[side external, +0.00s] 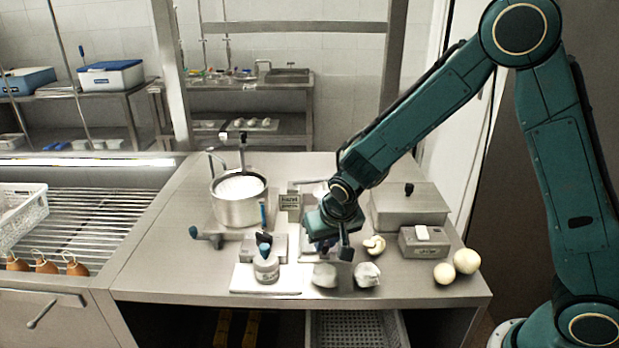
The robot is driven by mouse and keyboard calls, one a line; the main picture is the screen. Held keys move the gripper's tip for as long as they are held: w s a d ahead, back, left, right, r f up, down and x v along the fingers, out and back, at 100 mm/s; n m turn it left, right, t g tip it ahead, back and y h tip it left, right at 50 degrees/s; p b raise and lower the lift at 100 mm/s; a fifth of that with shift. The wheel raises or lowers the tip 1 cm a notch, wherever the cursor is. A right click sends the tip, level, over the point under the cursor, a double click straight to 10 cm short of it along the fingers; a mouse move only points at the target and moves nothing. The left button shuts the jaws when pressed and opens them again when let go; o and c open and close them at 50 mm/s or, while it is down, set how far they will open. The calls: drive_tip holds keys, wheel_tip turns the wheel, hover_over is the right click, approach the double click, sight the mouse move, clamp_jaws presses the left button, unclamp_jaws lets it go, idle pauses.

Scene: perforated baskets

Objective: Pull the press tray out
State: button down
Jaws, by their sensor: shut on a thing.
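My green arm reaches down from the right to the middle of the steel table. My gripper (330,245) points down and is shut at the flat, pale press tray (307,252). The arm and gripper cover much of the tray, and the exact contact between jaws and tray is hidden. A small grey sign (289,202) stands at the tray's back left.
A steel pot (239,207) stands at the back left. A white board (248,284) with a small jar (265,267) lies at the front left. Pale lumps (367,275) and two round balls (466,261) lie front right. A lidded steel box (408,207) and a small grey box (424,242) stand right.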

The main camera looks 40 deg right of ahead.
drive_tip(key=shift+s+a, duration=0.15)
drive_tip(key=shift+a, duration=0.1)
drive_tip(key=c, duration=1.3)
unclamp_jaws()
drive_tip(key=shift+c, duration=0.2)
drive_tip(key=v, duration=1.3)
drive_tip(key=shift+r, duration=0.35)
drive_tip(key=shift+s+d, duration=0.1)
drive_tip(key=shift+s, duration=0.05)
